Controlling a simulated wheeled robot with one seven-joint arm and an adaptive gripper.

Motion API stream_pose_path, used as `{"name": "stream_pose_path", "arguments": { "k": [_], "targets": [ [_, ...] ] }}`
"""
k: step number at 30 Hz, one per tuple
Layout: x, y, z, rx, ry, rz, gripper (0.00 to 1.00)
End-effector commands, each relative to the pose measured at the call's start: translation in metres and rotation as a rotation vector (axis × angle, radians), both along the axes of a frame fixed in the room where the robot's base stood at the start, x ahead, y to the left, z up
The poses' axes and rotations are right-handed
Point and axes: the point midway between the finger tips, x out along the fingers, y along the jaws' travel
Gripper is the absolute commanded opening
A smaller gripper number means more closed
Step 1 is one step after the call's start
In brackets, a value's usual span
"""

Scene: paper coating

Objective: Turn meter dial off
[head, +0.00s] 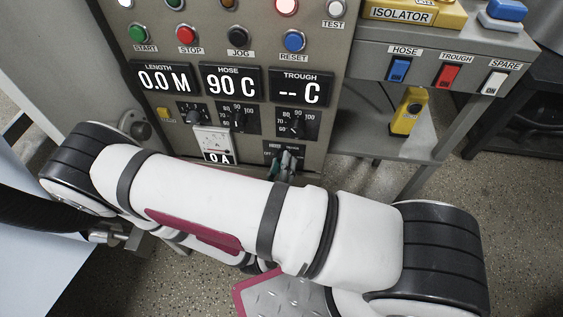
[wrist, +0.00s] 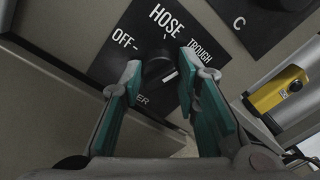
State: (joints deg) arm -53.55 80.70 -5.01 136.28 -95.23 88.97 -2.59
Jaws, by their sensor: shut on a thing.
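The meter dial is a dark knob (wrist: 157,73) on a black plate marked OFF, HOSE and TROUGH in the wrist view. A short white mark shows on the knob's right side, towards the TROUGH side; its exact setting is hard to tell. My gripper (wrist: 158,66) has one teal-padded finger on each side of the knob and is shut on it. In the head view, my gripper (head: 287,165) is at the bottom of the panel, in front of the dial's black plate (head: 271,147), and hides most of the dial.
Above are readouts for LENGTH 0.0 M, HOSE 90 C (head: 231,82) and a blank TROUGH (head: 299,88). The hose dial (head: 237,118), trough dial (head: 293,126) and 0 A meter (head: 212,140) sit close above my arm. A switch box (head: 432,62) juts out at right.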

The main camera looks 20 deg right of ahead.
Motion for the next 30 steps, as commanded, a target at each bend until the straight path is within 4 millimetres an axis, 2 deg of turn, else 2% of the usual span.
{"name": "stream_pose_path", "arguments": {
  "k": [30],
  "targets": [
    [-0.0017,0.0002,-0.0027,-0.834,0.486,0.005,0.01]
  ]
}}
